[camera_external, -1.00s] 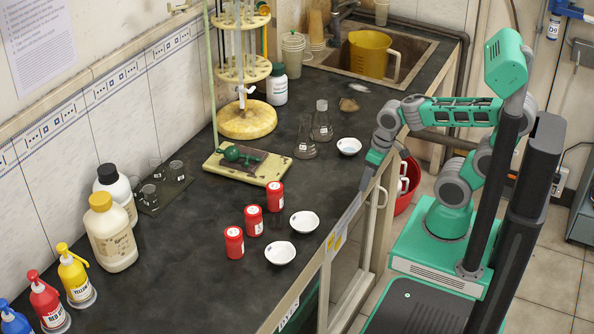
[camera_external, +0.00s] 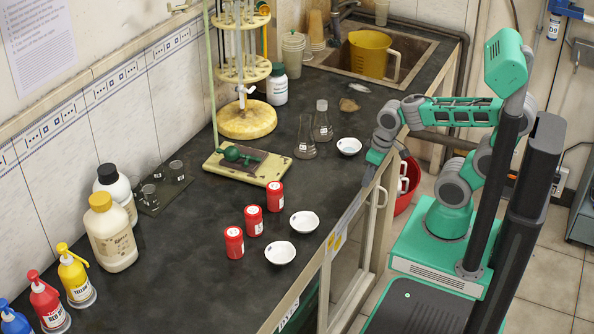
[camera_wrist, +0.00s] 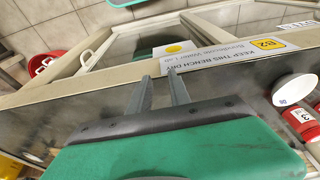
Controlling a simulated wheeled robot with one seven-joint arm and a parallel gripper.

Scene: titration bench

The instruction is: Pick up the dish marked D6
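Three shallow white dishes stand on the dark bench in the external view: a front dish (camera_external: 280,253), a middle dish (camera_external: 304,222) and a back dish (camera_external: 349,146). Their markings are too small to read, so I cannot tell which is D6. One white dish (camera_wrist: 295,88) with a small blue mark shows at the right of the wrist view. My gripper (camera_external: 368,178) hangs by the bench's front edge, between the back and middle dishes along it. In the wrist view its two fingers (camera_wrist: 160,76) are apart with nothing between them.
Three red jars (camera_external: 254,221) stand left of the front and middle dishes. A burette stand base (camera_external: 247,167) and flasks (camera_external: 322,125) are further back. Bottles (camera_external: 110,232) line the wall. The bench between the back and middle dishes is clear.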

